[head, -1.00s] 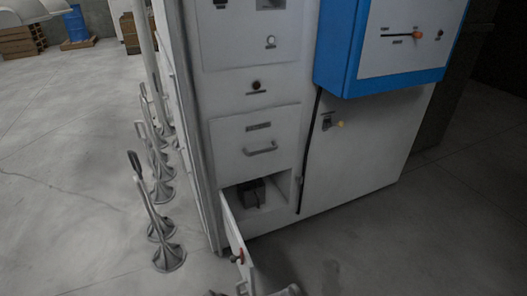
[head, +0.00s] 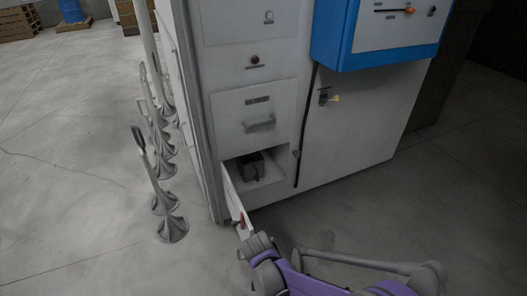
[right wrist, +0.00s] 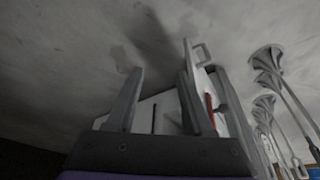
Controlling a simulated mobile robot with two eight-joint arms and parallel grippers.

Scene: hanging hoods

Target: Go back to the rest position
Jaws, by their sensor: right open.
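My right gripper (head: 258,240) is low in front of the grey cabinet (head: 215,120), by the open lower door (head: 233,203) with its red handle (head: 241,220). In the right wrist view, the gripper's fingers (right wrist: 160,78) are apart with nothing held. The door panel (right wrist: 238,125) and the red handle (right wrist: 211,108) show beyond and beside the right-hand finger; whether they touch cannot be told. My left gripper is not in view.
A dark box (head: 250,168) sits in the open lower compartment. A blue-framed panel (head: 335,35) juts out at upper right. Several metal stands (head: 172,229) line the floor left of the cabinet; they also show in the right wrist view (right wrist: 266,58).

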